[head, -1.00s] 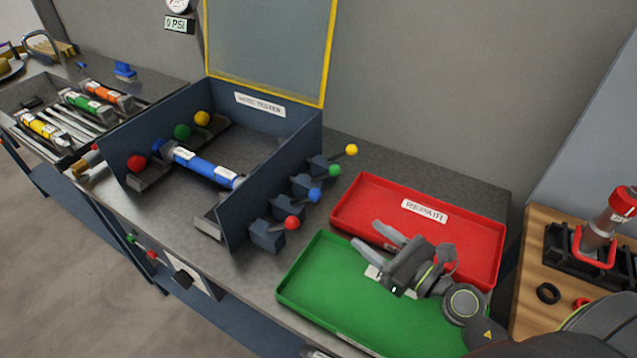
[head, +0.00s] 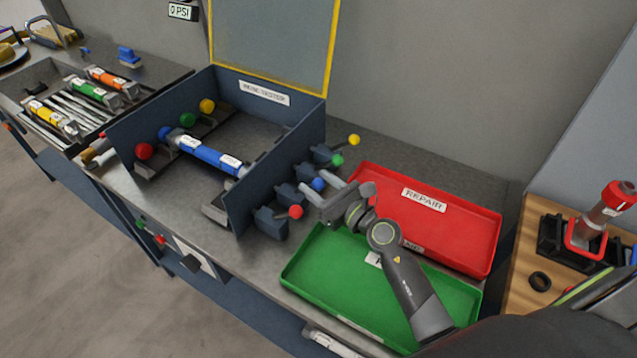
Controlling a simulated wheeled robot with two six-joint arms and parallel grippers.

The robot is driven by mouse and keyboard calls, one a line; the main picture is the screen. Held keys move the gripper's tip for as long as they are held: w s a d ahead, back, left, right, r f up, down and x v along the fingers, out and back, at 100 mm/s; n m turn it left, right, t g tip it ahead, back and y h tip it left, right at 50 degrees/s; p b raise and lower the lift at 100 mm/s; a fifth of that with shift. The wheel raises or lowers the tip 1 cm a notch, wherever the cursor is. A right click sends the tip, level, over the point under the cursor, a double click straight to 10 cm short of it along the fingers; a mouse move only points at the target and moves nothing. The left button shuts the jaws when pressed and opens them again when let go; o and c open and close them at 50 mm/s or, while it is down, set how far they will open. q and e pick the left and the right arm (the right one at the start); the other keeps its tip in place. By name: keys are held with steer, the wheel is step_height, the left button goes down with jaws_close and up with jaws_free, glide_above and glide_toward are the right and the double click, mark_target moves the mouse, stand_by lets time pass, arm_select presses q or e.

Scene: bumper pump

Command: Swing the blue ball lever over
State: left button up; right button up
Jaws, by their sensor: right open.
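The blue ball lever (head: 318,184) sits in the row of levers on the outer right side of the blue-grey tester box (head: 240,205). Its ball points toward the right, between the red ball lever (head: 295,212) and the green ball lever (head: 337,160). My right gripper (head: 321,187) is open, its two fingers reaching left to the blue ball. The ball appears between the fingertips; I cannot tell whether they touch it. My left gripper is not in view.
A yellow ball lever (head: 354,140) stands at the back of the row. A red tray (head: 470,225) and a green tray (head: 320,285) lie to the right. The box holds a blue cylinder (head: 215,158), and its yellow-framed guard (head: 270,45) stands raised.

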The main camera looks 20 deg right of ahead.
steer(key=shift+w, duration=0.1)
steer(key=shift+c, duration=0.4)
jaws_close()
steer(key=shift+w+a+r+p, duration=0.15)
steer(key=shift+r+p, duration=0.15)
steer(key=shift+r, duration=0.15)
